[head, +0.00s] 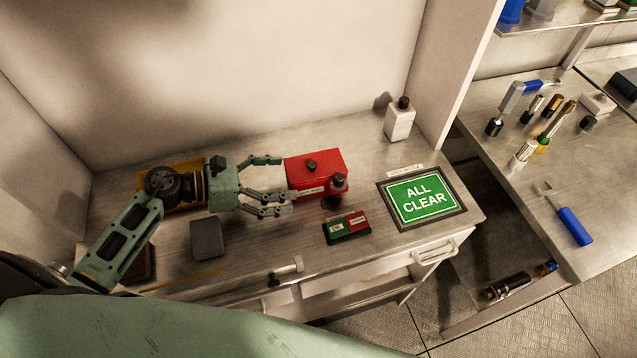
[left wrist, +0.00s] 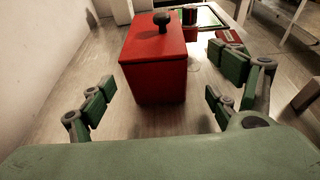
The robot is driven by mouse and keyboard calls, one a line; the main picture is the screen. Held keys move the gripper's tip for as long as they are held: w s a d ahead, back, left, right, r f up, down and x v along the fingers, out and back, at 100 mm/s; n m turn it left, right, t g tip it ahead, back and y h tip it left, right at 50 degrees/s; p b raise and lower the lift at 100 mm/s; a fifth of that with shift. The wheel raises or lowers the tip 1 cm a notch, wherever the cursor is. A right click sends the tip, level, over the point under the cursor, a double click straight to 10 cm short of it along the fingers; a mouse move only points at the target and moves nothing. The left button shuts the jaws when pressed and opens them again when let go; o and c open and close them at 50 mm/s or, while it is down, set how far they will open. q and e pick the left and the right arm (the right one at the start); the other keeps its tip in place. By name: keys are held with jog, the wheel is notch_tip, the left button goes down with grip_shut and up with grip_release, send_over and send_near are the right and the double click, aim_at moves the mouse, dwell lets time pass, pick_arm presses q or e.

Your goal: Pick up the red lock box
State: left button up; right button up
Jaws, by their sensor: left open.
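The red lock box (head: 313,168) stands upright on the metal bench, with a black knob on its lid and a small label on its front. My left gripper (head: 277,179) is open just left of the box, its fingers pointing at the box's near side. In the left wrist view the red lock box (left wrist: 156,62) is straight ahead, between and beyond the spread fingers of my left gripper (left wrist: 160,105). I see no contact between fingers and box. My right gripper is not in view.
A green-and-red switch block (head: 347,228), an "ALL CLEAR" panel (head: 424,197) and a white bottle (head: 399,121) are to the right. A grey block (head: 207,239) lies below my left gripper. A wall runs behind.

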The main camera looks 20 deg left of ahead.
aim_at(309, 175)
pick_arm(q)
jog(key=p+x, duration=0.1)
jog(key=x, duration=0.1)
jog(key=p+x, duration=0.1)
jog(key=x, duration=0.1)
jog(key=p+x, duration=0.1)
jog(key=x, duration=0.1)
jog(key=shift+w+d+r, duration=0.15)
jog(key=shift+w+r, duration=0.15)
jog(key=shift+r, duration=0.05)
jog(key=shift+w+d+f+p, duration=0.2)
jog(key=shift+d+f+p, duration=0.05)
jog(key=shift+p, duration=0.05)
jog(key=c, duration=1.9)
jog(key=shift+o, duration=0.2)
jog(key=shift+r, duration=0.1)
